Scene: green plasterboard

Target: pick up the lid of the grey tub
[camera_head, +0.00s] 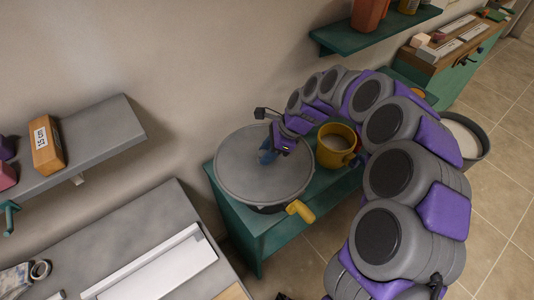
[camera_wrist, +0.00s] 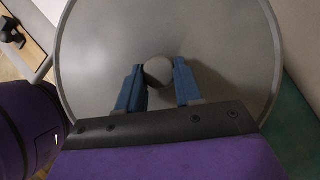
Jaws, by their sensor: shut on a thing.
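The round grey lid (camera_head: 240,165) lies over the tub (camera_head: 270,209), of which only a dark rim strip and a yellow handle (camera_head: 300,211) show, on a green stand. I cannot tell if the lid sits fully on the rim. In the wrist view the lid (camera_wrist: 105,45) fills most of the picture, with a round grey knob (camera_wrist: 158,71) at its middle. My gripper (camera_wrist: 159,80) has its blue fingers on either side of the knob, shut on it. In the head view my gripper (camera_head: 268,155) is over the lid's centre; the knob is hidden there.
A yellow mug (camera_head: 336,146) stands right beside the lid on the green stand (camera_head: 240,226). A grey shelf (camera_head: 95,140) with an orange block (camera_head: 47,146) is at left, above a grey worktop (camera_head: 130,230). A dark round container (camera_head: 484,140) stands at right.

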